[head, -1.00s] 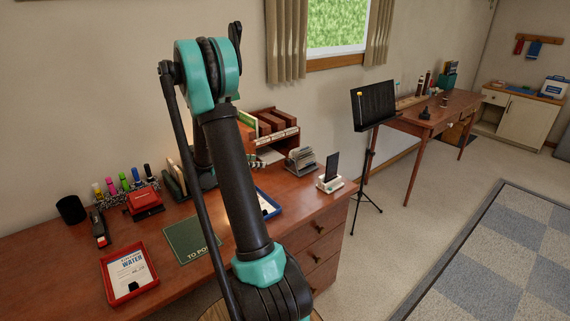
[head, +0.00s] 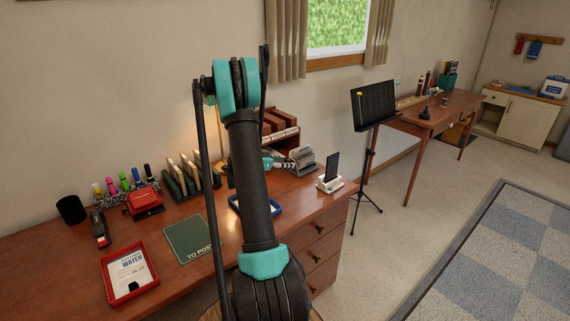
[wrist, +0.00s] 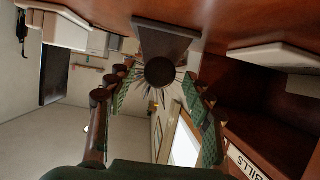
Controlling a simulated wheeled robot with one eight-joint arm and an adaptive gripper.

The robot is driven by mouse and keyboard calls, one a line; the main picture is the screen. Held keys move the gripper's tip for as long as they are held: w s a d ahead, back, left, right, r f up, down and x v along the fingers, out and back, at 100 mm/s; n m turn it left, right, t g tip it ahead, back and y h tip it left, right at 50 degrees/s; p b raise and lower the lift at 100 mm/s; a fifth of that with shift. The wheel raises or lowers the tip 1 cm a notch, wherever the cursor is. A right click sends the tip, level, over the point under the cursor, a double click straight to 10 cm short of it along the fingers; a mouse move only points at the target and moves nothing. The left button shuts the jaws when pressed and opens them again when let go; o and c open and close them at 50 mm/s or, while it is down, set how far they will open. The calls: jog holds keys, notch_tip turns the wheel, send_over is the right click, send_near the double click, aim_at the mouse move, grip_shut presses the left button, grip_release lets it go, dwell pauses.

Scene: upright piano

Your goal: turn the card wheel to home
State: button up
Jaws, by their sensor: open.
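The card wheel (head: 303,160) is a grey rotary card file on the desk, to the right of the wooden letter rack. In the wrist view its dark round knob (wrist: 160,72) faces me, with thin cards fanning out around it. My gripper (wrist: 156,78) is open, its two green-padded fingers on either side of the knob. I cannot tell whether either finger touches it. In the head view my gripper (head: 275,163) shows only partly beside the card wheel; my arm hides the rest.
A wooden letter rack (head: 285,122) stands close behind the card wheel; its BILLS label (wrist: 245,162) shows in the wrist view. A phone on a white stand (head: 330,182) is to the right. A blue tray (head: 236,204) lies in front. A music stand (head: 372,108) is beyond the desk.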

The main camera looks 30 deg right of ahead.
jog(key=shift+d+f, duration=0.1)
jog(key=shift+d, duration=0.15)
jog(key=c, duration=1.1)
jog(key=shift+c, duration=0.2)
jog(key=n+g, duration=0.1)
jog(key=n, duration=0.1)
jog(key=n+g, duration=0.2)
jog(key=shift+w+f+n, duration=0.1)
jog(key=shift+w+n, duration=0.25)
jog(key=shift+n, duration=0.05)
jog(key=shift+w+f+n+g+h, duration=0.1)
jog(key=shift+n+g+h, duration=0.6)
jog(key=shift+n, duration=0.5)
jog(key=shift+f+n+g+h, duration=0.1)
jog(key=shift+n+g+h, duration=0.2)
jog(key=shift+n+g, duration=0.8)
jog(key=shift+n+t, duration=0.4)
jog(key=shift+n, duration=0.1)
